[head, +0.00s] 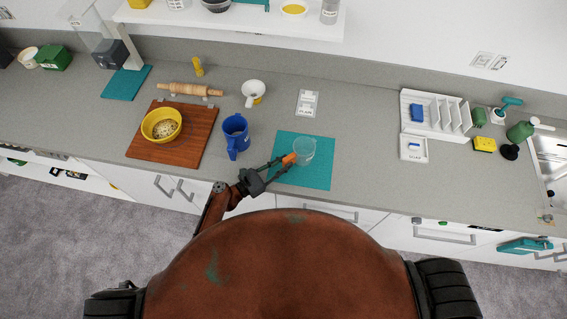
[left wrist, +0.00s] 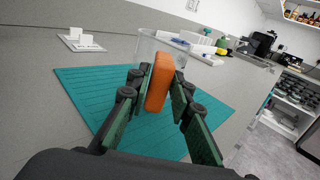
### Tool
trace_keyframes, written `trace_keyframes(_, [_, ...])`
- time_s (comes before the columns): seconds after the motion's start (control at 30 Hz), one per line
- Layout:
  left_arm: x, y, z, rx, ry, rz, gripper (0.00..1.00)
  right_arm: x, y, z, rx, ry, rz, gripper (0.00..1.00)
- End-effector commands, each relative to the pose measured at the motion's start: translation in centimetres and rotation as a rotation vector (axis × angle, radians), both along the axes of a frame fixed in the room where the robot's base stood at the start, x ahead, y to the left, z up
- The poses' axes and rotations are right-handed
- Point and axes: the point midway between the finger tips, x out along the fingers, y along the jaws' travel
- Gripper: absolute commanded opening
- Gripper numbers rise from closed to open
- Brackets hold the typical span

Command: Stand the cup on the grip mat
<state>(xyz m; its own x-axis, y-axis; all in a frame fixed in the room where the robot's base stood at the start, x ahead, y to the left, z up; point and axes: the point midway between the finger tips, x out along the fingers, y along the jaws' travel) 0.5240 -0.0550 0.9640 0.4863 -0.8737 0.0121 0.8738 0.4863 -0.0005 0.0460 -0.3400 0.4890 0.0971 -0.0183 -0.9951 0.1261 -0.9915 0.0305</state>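The cup (head: 306,149) is clear with an orange handle, and looks upright over the far middle part of the teal grip mat (head: 318,180). My left gripper (head: 284,161) reaches in from the left and has the orange handle between its fingers. In the left wrist view the fingers (left wrist: 163,90) lie against both sides of the handle (left wrist: 158,82), with the clear cup wall (left wrist: 146,46) behind it. The cup's base is hidden there, so I cannot tell whether it touches the mat (left wrist: 85,88). My right gripper is not in view.
A blue jug (head: 235,135) stands left of the mat, near my left arm. A white rack (head: 435,112) is at right; the counter right of the mat is clear.

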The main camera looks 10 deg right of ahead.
Motion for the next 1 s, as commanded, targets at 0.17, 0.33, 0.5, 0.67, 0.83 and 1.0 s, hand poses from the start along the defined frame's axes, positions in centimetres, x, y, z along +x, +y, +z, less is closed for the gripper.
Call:
trace_keyframes(0.17, [0.0, 0.0, 0.1, 0.0, 0.0, 0.0, 0.34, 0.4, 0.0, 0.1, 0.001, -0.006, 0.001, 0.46])
trace_keyframes(0.33, [0.0, 0.0, 0.1, 0.0, 0.0, 0.0, 0.34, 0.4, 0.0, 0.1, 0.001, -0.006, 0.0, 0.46])
trace_keyframes(0.5, [0.0, 0.0, 0.4, 0.0, 0.0, 0.0, 0.34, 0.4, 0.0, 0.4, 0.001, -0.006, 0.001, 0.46])
trace_keyframes(0.67, [-1.0, 2.0, 0.1, 0.0, 0.001, 0.003, 0.34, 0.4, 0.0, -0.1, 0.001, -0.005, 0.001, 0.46])
trace_keyframes(0.83, [-2.9, 5.2, -0.1, 0.002, 0.0, 0.002, 0.34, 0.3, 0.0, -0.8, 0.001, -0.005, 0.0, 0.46])
trace_keyframes(1.0, [-4.5, 8.1, 0.0, 0.002, 0.001, 0.001, 0.34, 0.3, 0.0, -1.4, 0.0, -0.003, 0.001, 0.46])
